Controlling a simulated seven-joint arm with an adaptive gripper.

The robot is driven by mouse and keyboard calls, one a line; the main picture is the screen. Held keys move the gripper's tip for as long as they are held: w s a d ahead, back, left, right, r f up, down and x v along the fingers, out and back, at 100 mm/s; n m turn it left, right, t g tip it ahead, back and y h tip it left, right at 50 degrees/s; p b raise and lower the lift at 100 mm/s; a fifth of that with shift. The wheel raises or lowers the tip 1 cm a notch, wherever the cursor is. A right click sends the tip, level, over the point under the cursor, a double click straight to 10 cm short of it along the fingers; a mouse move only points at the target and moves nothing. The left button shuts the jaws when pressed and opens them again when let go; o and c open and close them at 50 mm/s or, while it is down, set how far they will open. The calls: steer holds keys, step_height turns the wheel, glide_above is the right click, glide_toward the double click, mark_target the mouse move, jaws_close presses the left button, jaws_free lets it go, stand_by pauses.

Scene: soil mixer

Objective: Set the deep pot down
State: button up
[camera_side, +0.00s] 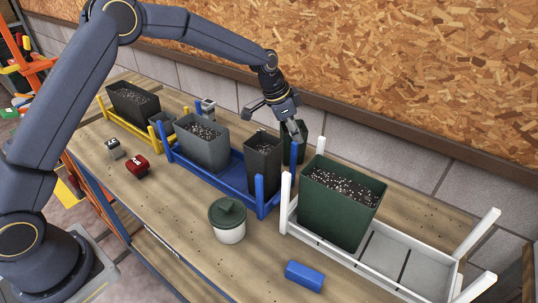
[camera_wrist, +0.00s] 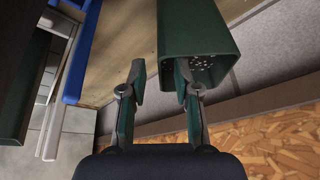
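A narrow, tall dark green pot (camera_side: 298,152), which looks like the deep pot, stands upright behind the right end of the blue tray, near the wall. A blue post partly hides it, and its base cannot be seen clearly. In the wrist view the green pot (camera_wrist: 196,28) shows its rim and speckled soil. My gripper (camera_side: 292,130) is at the pot's top; in the wrist view my gripper (camera_wrist: 160,75) has its fingers apart. One finger overlaps the mouth of the pot, the other is outside, with a gap to the wall.
The blue tray (camera_side: 232,180) holds a grey pot (camera_side: 203,150) and a dark pot (camera_side: 264,165). A white tray (camera_side: 395,285) holds a large green pot (camera_side: 335,215). A yellow rack with a black pot (camera_side: 133,103), a lidded jar (camera_side: 228,220) and a blue block (camera_side: 305,275) are nearby.

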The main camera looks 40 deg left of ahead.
steer(key=v, duration=1.2)
steer(key=s+a+r+n+t+y, duration=0.15)
steer(key=s+r, duration=0.25)
steer(key=s, duration=0.4)
steer(key=s+a+r+n+g+y, duration=0.1)
steer(key=s+a+r+n, duration=0.2)
steer(key=s, duration=0.4)
steer(key=s+a+f+n, duration=0.1)
steer(key=s+a+n, duration=0.1)
steer(key=s, duration=0.7)
steer(key=s+a+f+n+t, duration=0.1)
steer(key=s+a+n, duration=0.1)
steer(key=s, duration=0.7)
steer(key=shift+s+a, duration=0.3)
steer(key=shift+n+t, duration=0.25)
